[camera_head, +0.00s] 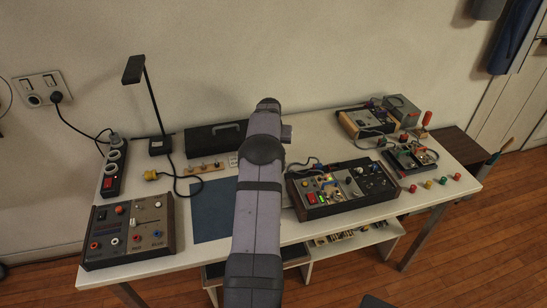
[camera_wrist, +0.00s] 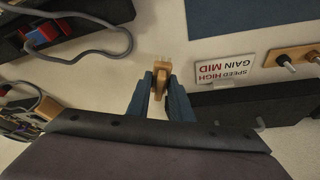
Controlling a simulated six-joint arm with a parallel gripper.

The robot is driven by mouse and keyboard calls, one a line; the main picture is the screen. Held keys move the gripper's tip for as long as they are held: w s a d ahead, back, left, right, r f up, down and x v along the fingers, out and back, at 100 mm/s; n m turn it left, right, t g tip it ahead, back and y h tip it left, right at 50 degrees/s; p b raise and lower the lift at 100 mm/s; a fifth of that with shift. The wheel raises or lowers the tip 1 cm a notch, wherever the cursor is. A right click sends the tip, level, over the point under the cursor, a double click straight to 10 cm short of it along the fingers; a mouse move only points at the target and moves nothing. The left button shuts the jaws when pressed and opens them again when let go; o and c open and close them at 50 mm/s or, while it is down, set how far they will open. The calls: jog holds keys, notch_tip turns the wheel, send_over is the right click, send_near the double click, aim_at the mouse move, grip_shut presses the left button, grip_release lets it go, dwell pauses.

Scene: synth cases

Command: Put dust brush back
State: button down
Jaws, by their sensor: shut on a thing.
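The dust brush (camera_wrist: 160,68) shows in the wrist view as a small light wooden piece with pale tips, between the blue fingers of my gripper (camera_wrist: 161,78). My gripper is shut on it, over the white tabletop. I cannot tell whether the brush touches the table. In the head view my arm hides the gripper and the brush.
A card (camera_wrist: 222,70) and a wooden strip with plugs (camera_wrist: 292,58) lie to the right in the wrist view, beside a black case (camera_head: 215,138). A blue mat (camera_head: 212,212), a lamp (camera_head: 134,70) and control boxes (camera_head: 128,232) (camera_head: 342,185) crowd the table (camera_head: 265,261).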

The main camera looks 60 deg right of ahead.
jog(key=shift+f+p, duration=0.35)
jog(key=shift+f, duration=1.5)
jog(key=shift+f, duration=0.15)
jog(key=c, duration=1.6)
grip_release()
jog(key=shift+r, duration=0.45)
jog(key=b+v, duration=0.1)
jog(key=v, duration=1)
jog(key=shift+a+r+b, duration=0.2)
jog(key=shift+b, duration=0.2)
